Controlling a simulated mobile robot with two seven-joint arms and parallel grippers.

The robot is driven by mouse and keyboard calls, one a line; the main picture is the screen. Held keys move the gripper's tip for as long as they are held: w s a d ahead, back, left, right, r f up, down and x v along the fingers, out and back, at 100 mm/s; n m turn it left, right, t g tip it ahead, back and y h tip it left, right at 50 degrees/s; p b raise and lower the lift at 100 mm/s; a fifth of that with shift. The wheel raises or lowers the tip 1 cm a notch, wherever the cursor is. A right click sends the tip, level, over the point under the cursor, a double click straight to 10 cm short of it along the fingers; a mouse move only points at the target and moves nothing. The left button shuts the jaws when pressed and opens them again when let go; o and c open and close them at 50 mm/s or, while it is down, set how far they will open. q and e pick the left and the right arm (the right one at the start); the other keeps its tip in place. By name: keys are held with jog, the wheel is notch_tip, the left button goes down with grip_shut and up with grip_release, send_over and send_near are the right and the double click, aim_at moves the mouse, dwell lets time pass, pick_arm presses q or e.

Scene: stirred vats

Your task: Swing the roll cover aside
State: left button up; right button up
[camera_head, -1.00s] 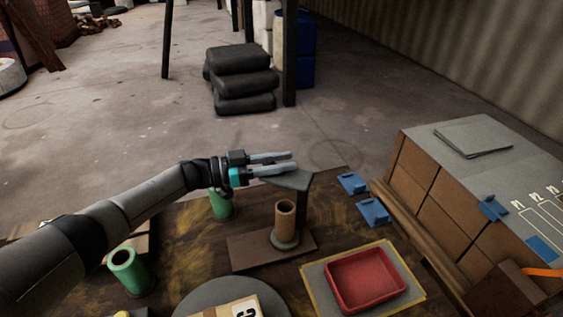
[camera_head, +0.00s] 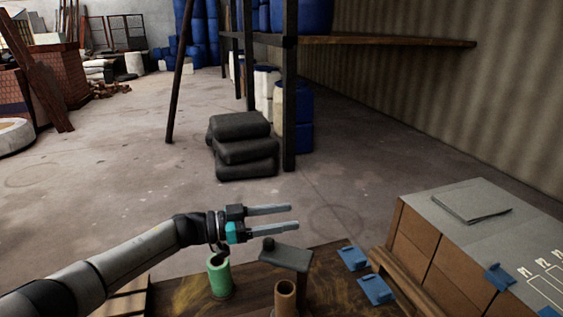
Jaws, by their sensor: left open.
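The roll cover (camera_head: 287,257) looks like a flat grey plate with a dark knob (camera_head: 268,243) near its left end. It is held up at the right by a dark post. A brown roll (camera_head: 285,298) stands upright just in front of it, cut off by the bottom edge. I cannot tell whether the plate reaches over the roll. My left gripper (camera_head: 272,217) is open and empty, its fingers pointing right. It shows above the knob and plate in the picture, with a gap between them. My right gripper is not in view.
A green tube (camera_head: 220,277) stands on the table left of the cover. Two blue pieces (camera_head: 353,257) (camera_head: 375,289) lie to the right, beside a brown box unit (camera_head: 415,240) with a grey top. Stacked black sacks (camera_head: 243,148) and a rack stand on the floor beyond.

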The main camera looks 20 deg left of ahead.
pick_arm(q)
notch_tip(320, 180, up, 13)
jog(key=p, duration=0.3)
jog(key=shift+c, duration=0.2)
